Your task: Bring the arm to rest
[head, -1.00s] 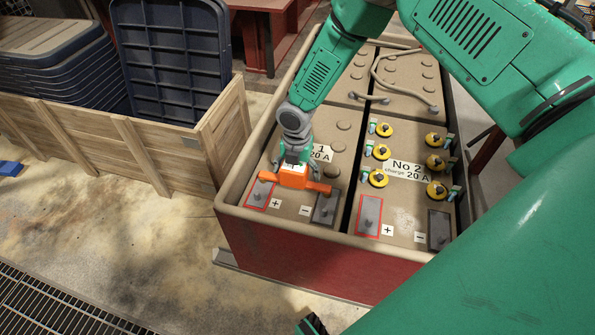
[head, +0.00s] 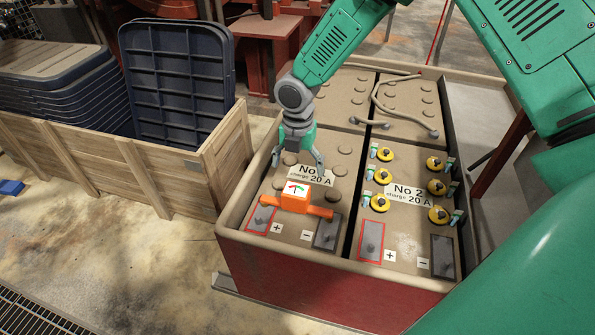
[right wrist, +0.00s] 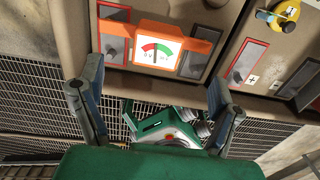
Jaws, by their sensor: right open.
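My right gripper (head: 299,161) is open and empty above the No 1 battery in the head view, behind and above an orange tester. Its two fingers, apart, also show in the right wrist view (right wrist: 150,120). The orange tester (head: 295,197) with a dial face lies across the two terminals of the No 1 battery (head: 258,196). In the right wrist view the tester (right wrist: 158,46) shows a red and green dial with its needle near the middle. The gripper is clear of the tester. My left gripper is not in view.
The No 2 battery (head: 405,235) with yellow caps (head: 379,203) stands to the right in the same red case (head: 300,278). A cable (head: 378,95) lies at the back. A wooden crate (head: 190,160) holding dark blue trays (head: 178,80) stands left.

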